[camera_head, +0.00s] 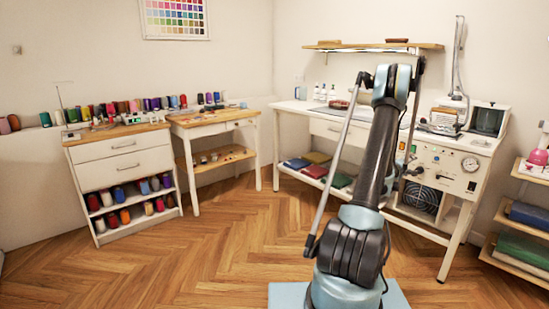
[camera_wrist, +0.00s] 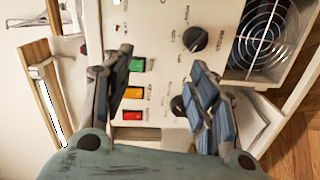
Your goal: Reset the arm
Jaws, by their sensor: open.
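My gripper (camera_wrist: 160,92) is in the wrist view, its two blue-padded fingers spread apart with nothing between them. Behind the gap is the white control panel (camera_wrist: 165,55) with a green, an orange and a red switch and dark round knobs. In the head view my arm (camera_head: 372,165) rises upright from the base in front of the white workbench. The gripper itself is mostly hidden behind the arm in the head view, so its distance from the panel cannot be told there.
The white workbench (camera_head: 290,108) stands behind the arm, with a fan grille (camera_head: 421,198) under it. A shelf (camera_head: 373,46) hangs above. A drawer cabinet (camera_head: 122,158) and a small table (camera_head: 213,122) stand left. Shelves (camera_head: 525,187) stand right. The wooden floor (camera_head: 200,245) at left is clear.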

